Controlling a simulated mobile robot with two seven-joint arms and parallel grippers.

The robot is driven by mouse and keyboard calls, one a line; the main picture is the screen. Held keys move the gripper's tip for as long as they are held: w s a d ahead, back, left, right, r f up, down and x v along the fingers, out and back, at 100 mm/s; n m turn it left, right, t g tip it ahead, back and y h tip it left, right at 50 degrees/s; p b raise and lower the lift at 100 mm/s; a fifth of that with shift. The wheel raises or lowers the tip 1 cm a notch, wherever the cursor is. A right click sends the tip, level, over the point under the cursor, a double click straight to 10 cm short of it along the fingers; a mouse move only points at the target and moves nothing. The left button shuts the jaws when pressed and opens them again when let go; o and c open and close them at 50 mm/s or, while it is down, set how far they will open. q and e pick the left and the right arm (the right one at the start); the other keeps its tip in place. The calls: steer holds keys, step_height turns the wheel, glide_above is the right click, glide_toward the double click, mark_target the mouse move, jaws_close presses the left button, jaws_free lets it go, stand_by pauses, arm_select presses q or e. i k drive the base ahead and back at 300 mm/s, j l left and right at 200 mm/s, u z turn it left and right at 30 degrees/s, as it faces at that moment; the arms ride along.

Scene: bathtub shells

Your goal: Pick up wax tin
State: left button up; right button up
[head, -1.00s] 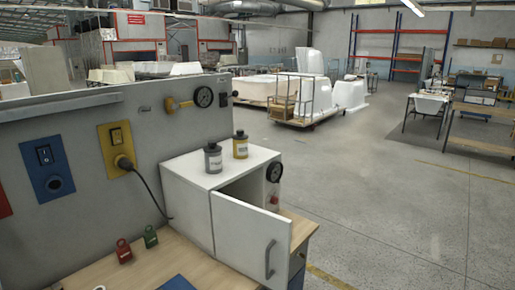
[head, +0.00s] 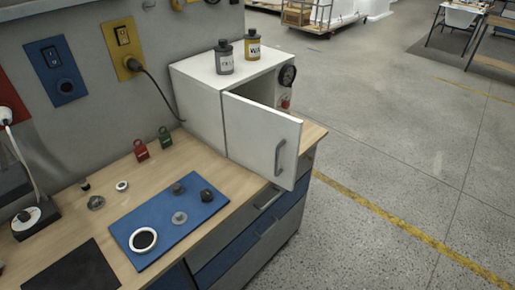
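Neither of my grippers is in the head view.
The cabinet door (head: 262,140) stands open toward me. A blue mat (head: 150,217) with a white-rimmed bowl (head: 143,240) and small dark parts lies on the wooden bench (head: 75,218). Red (head: 140,149) and green (head: 165,137) padlocks stand near the wall. Floor at right is clear.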

mark_target(252, 47)
steer(key=i+l+z, duration=0.2)
steer(key=l, duration=0.2)
steer(key=i+l+z, duration=0.15)
steer(key=l, duration=0.25)
steer(key=i+l+z, duration=0.4)
steer(key=i, duration=0.25)
steer(key=i+l+z, duration=0.2)
steer(key=i, duration=0.25)
steer(key=i+l+z, duration=0.2)
steer(key=i, duration=0.3)
steer(key=i+u, duration=0.3)
steer(key=u, duration=0.15)
steer(key=i+l+u, duration=0.15)
steer(key=i+u, duration=0.15)
steer(key=u, duration=0.15)
steer(key=i+l+u, duration=0.2)
steer(key=u, duration=0.3)
steer(key=i+l+u, duration=0.15)
steer(key=u, duration=0.3)
steer(key=i+l+u, duration=0.15)
steer(key=u, duration=0.25)
steer(key=i+l+u, duration=0.15)
steer(key=u, duration=0.3)
steer(key=l+u, duration=0.45)
steer(key=i+l+u, duration=0.1)
steer(key=u, duration=0.35)
steer(key=l+u, duration=0.4)
